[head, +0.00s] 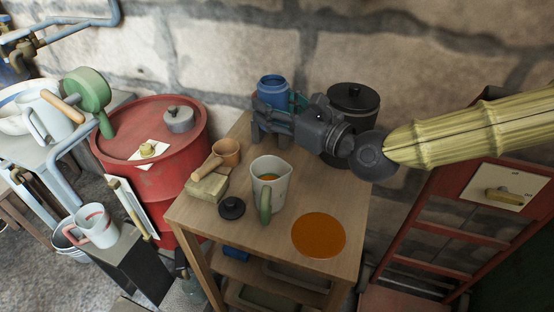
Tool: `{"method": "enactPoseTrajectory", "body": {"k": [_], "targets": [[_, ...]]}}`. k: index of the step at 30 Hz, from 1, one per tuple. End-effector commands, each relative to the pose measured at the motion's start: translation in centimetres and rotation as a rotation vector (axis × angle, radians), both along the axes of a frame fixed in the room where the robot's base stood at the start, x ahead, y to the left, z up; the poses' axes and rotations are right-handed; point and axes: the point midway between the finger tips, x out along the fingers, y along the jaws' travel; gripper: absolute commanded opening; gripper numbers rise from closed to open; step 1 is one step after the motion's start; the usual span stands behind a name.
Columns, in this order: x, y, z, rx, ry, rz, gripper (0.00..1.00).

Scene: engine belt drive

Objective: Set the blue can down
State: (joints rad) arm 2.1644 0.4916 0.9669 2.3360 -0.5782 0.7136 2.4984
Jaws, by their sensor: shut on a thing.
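The blue can (273,89) shows at the back of the small wooden table (220,225), near the wall. It looks upright, with its rounded top in view. My gripper (270,108) reaches in from the right and is shut on the can. The gripper's dark fingers hide the can's lower part. I cannot tell whether its base touches the tabletop or hangs above it.
A black lidded pot (352,103) stands close right of my gripper. A grey jug (270,178), a clay cup (227,151), a black lid (231,208) and an orange disc (318,235) occupy the tabletop. A red drum (160,188) stands left.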

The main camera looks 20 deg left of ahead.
Motion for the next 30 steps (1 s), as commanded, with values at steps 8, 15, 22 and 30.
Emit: {"method": "enactPoseTrajectory", "body": {"k": [8, 15, 22, 30], "targets": [[0.0, -0.1, -5.7, -0.002, 0.001, -0.001, 0.0], [0.1, -0.2, -8.2, 0.0, 0.0, -0.004, 0.0], [0.1, -0.2, -9.4, 0.0, 0.0, -0.004, 0.0], [0.0, -0.2, -12.7, -0.001, 0.0, -0.003, 0.0]]}}
